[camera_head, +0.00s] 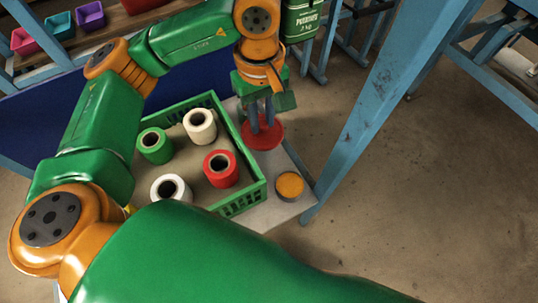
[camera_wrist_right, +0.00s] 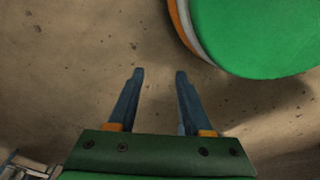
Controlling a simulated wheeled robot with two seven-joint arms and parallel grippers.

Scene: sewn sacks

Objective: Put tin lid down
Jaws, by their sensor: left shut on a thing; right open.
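A round red lid (camera_head: 268,140) is beside the right side of the green crate. My left gripper (camera_head: 262,126) is shut on it from above, with the fingers pointing down. I cannot tell whether the lid touches the grey surface (camera_head: 286,211) under it. A round tin (camera_head: 290,185) with an orange-yellow top stands on that surface, nearer than the lid and apart from it. My right gripper (camera_wrist_right: 159,72) is open and empty above the bare floor in the right wrist view.
The green crate (camera_head: 258,194) holds a green spool (camera_head: 155,154), a red spool (camera_head: 227,178) and white spools (camera_head: 207,136). A blue post (camera_head: 370,115) rises close to the right of the surface. Small coloured bins (camera_head: 60,25) sit on a shelf at top left.

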